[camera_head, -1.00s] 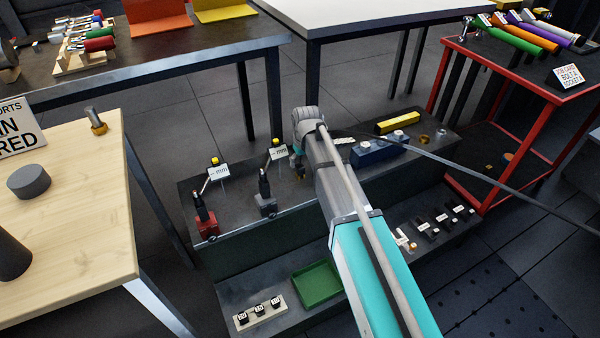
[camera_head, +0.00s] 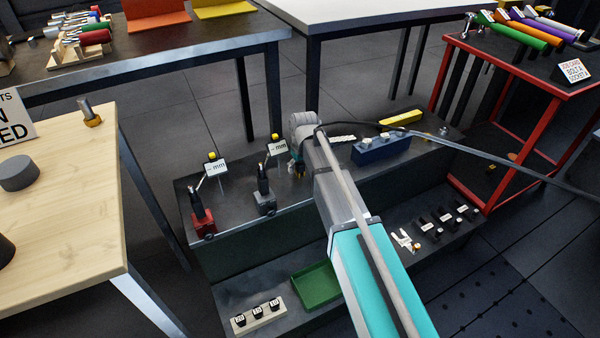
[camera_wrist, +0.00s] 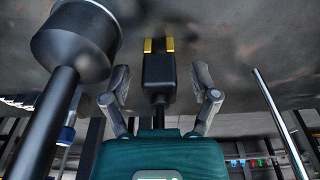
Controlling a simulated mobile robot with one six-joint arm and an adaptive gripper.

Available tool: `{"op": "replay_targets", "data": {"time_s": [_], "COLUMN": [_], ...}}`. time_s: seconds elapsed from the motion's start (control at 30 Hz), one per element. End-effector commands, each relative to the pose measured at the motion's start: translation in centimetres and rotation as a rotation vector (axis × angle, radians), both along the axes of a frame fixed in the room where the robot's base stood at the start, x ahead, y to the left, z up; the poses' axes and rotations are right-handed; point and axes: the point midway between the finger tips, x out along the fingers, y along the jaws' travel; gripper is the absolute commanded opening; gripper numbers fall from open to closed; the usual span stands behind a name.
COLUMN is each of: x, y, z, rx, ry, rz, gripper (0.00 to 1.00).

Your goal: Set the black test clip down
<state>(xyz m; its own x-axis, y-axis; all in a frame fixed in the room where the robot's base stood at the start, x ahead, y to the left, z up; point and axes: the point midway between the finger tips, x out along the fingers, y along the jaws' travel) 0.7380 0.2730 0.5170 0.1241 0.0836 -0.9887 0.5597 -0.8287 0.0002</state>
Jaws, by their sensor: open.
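The black test clip (camera_wrist: 158,72), a dark block with two gold prongs and a thin black stem, is between my fingers in the wrist view. My gripper (camera_wrist: 161,88) is open, with a finger on each side of the clip and visible gaps between. The prongs point away from my teal palm, toward the dark bench surface. I cannot tell whether they touch it. In the head view my gripper (camera_head: 297,166) is mostly hidden behind my arm, over the upper step of the dark bench (camera_head: 235,212); the clip cannot be made out there.
A black cylinder on a post (camera_wrist: 75,42) is close on the left in the wrist view; a thin pale rod (camera_wrist: 280,120) is at right. Red-based (camera_head: 203,220) and grey-based (camera_head: 265,202) stands are left of my arm, a blue block (camera_head: 380,149) right. A green tray (camera_head: 317,285) sits below.

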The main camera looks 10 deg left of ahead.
Motion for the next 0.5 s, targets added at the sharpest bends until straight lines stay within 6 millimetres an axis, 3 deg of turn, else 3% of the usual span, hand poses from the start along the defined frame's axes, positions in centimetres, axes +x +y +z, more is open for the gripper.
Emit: {"op": "replay_targets", "data": {"time_s": [0.13, 0.5], "x": [0.11, 0.12], "y": [0.08, 0.09], "z": [-0.84, -0.85], "rx": [0.000, 0.001], "ry": [0.000, -0.001], "rz": [0.000, 0.000], "gripper": [0.77, 0.77]}}
